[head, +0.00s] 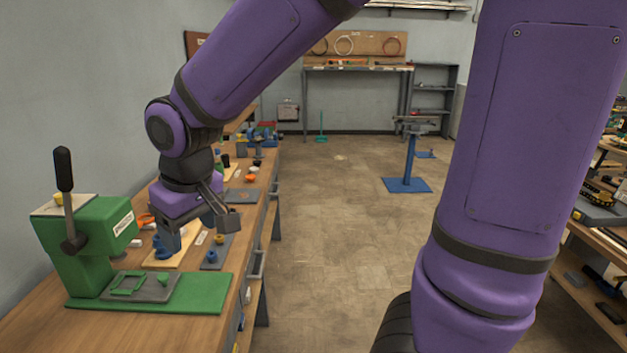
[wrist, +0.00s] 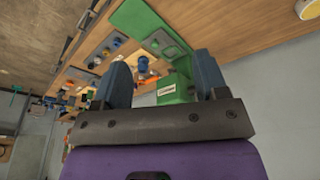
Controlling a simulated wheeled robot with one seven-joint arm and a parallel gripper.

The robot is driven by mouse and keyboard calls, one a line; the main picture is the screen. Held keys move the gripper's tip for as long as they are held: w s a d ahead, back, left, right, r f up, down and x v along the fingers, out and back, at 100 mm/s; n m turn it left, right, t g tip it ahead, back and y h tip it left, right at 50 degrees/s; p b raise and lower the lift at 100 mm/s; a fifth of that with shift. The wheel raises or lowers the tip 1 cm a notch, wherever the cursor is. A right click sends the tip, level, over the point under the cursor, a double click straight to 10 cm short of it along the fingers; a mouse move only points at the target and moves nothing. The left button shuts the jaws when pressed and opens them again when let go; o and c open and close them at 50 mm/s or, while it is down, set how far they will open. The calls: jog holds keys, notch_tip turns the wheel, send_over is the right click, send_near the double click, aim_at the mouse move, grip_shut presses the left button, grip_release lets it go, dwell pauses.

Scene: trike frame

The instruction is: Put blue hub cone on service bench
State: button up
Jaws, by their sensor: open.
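My gripper (head: 199,228) hangs over the workbench at the left in the head view, open, its two fingers spread with nothing between them. A blue part (head: 163,251) sits on a light wooden board close by the left finger. In the wrist view a blue part (wrist: 143,65) shows beyond the gap between the fingers. I cannot tell for sure which is the blue hub cone.
A green press (head: 88,245) with a black lever and green base stands at the near end of the workbench (head: 165,330). Several small parts lie farther along it. A blue-footed stand (head: 408,165) is on the open floor. Another bench with shelves (head: 600,250) is at the right.

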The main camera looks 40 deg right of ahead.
jog(key=s+d+r+m+t, duration=0.1)
jog(key=s+d+r, duration=0.3)
jog(key=s+d, duration=0.2)
jog(key=s+d+r+m+t, duration=0.1)
jog(key=s+d+r+m, duration=0.1)
jog(key=s+d+r, duration=0.2)
jog(key=shift+s+d+r+m+h, duration=0.35)
jog(key=shift+s+d, duration=1.35)
jog(key=shift+s, duration=0.65)
